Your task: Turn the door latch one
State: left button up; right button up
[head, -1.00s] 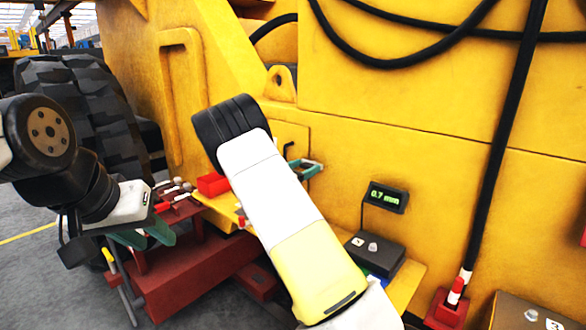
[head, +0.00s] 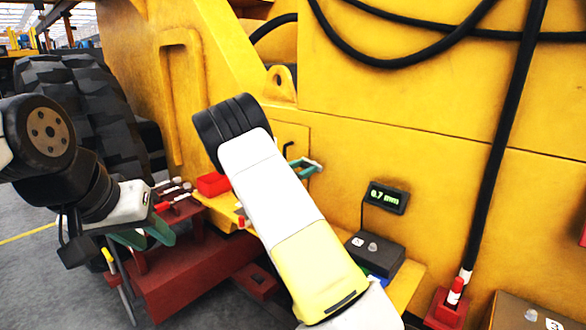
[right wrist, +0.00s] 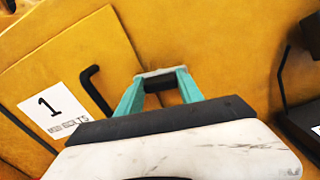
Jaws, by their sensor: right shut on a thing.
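The yellow door panel marked 1 BOLTS (right wrist: 50,112) is closed or nearly so in the right wrist view, with a bent black handle (right wrist: 97,88) on it. The handle also shows in the head view (head: 286,149). My right gripper (right wrist: 160,76) has teal fingers at the door's right edge, just right of the black handle. It is shut on a small grey bar, which looks like the door latch; the fingers hide most of it. In the head view my right arm covers much of the door. My left gripper (head: 146,236) hangs open and empty at the left.
A red stand (head: 200,268) with small parts and a red bin (head: 212,184) sits left of my right arm. A gauge (head: 388,197) reading about 0.7 mm and a dark box (head: 375,252) are at the right. A black hose (head: 505,120) hangs farther right.

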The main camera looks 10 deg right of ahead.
jog(key=m, duration=0.4)
jog(key=shift+m, duration=0.3)
jog(key=m, duration=0.3)
jog(key=shift+d+m, duration=0.1)
jog(key=shift+m, duration=0.2)
jog(key=m, duration=0.3)
jog(key=shift+s+f+m, duration=0.1)
jog(key=shift+m, duration=0.2)
jog(key=m, duration=0.4)
jog(key=shift+f, duration=0.1)
jog(key=shift+m, duration=0.3)
jog(key=o, duration=1.4)
